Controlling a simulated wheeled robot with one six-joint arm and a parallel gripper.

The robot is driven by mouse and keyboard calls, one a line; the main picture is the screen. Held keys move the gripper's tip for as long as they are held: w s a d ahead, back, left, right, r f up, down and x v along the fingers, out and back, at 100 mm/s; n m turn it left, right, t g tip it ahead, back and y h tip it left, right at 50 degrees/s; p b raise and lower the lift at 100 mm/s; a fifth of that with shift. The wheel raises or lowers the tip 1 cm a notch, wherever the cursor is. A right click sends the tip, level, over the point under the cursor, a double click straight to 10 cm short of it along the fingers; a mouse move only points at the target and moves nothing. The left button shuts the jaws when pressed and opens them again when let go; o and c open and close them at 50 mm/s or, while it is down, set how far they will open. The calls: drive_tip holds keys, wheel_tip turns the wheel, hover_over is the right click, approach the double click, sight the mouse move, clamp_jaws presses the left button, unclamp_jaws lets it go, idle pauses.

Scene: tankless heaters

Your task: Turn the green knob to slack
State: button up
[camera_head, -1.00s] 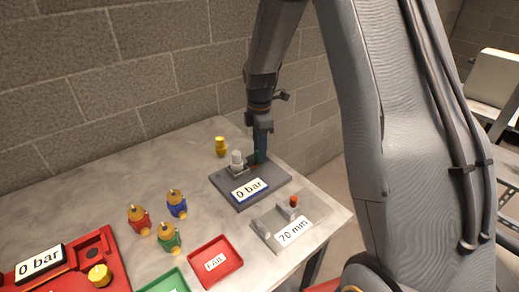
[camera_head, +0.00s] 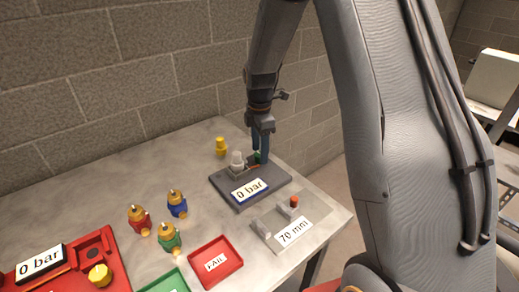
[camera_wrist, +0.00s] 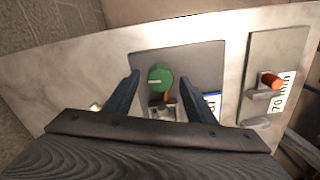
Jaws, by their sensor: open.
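The green knob (camera_wrist: 160,79) is round, with a pale line on its face pointing left in the wrist view. A small orange-red part shows just below it. In the head view the knob (camera_head: 257,156) is a small green patch, partly hidden by my gripper (camera_head: 260,148). The knob is on a dark grey plate (camera_head: 225,183) with a white fitting (camera_head: 237,160) and a "0 bar" display (camera_head: 250,190). In the wrist view my gripper (camera_wrist: 160,75) is open, with one finger on each side of the knob and visible gaps to it.
A grey gauge reading "70 mm" (camera_head: 293,232) with an orange-red tip is at the right. A yellow part (camera_head: 221,147) stands behind the plate. Red (camera_head: 138,218), blue (camera_head: 177,204) and green (camera_head: 169,237) valves, a red tray (camera_head: 216,262) and a red base (camera_head: 75,262) are nearer left.

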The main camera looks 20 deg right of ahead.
drive_tip(key=shift+r+b, duration=1.15)
drive_tip(key=shift+r, duration=2.75)
drive_tip(key=shift+s, duration=0.1)
